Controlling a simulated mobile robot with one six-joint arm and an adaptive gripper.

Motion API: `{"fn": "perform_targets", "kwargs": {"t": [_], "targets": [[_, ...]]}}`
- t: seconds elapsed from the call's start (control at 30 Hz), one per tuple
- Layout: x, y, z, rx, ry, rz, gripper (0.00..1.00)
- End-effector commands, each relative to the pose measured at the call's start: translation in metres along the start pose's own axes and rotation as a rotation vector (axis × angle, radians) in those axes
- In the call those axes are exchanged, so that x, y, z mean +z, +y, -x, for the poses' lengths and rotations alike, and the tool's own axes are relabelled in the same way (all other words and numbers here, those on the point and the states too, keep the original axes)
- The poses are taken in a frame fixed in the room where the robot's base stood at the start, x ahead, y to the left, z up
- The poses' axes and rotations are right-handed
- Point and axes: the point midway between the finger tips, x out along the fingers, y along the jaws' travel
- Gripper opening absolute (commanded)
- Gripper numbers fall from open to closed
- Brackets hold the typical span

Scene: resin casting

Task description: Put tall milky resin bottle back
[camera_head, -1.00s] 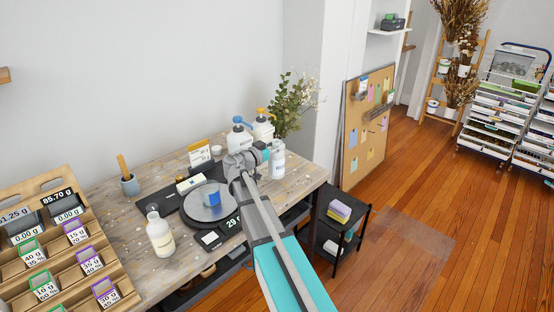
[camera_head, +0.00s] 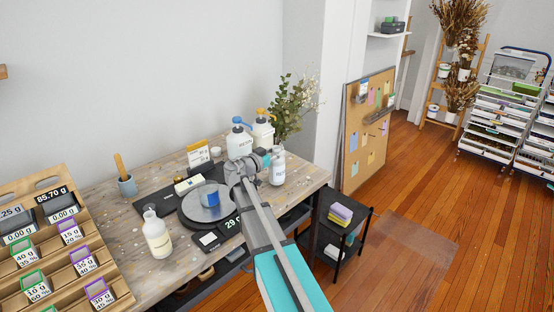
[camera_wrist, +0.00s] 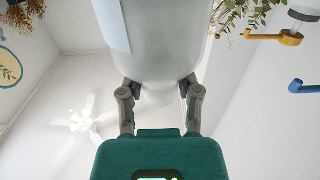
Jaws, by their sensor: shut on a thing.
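The tall milky bottle (camera_head: 277,168), white with a pale label, is upright at the back right end of the workbench (camera_head: 180,268). My gripper (camera_head: 263,160) reaches it from its left side and is shut on it. A second bottle (camera_head: 157,235), with cream contents and a label, stands at the front left of the bench.
Two pump bottles, blue-topped (camera_head: 239,142) and yellow-topped (camera_head: 263,132), stand close behind the held bottle, beside a plant (camera_head: 290,105). A slotted wooden rack (camera_head: 75,283) is at left. The bench's right edge is near.

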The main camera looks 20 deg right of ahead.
Motion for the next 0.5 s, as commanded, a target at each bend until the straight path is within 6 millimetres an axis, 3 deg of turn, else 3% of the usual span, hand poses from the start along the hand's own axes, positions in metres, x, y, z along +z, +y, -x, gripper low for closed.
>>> {"fn": "perform_targets", "kwargs": {"t": [0.1,0.5], "targets": [[0.0088,0.0,0.0,0.0,0.001,0.0,0.0],[0.0092,-0.0001,0.0001,0.0,0.001,0.0,0.0]]}}
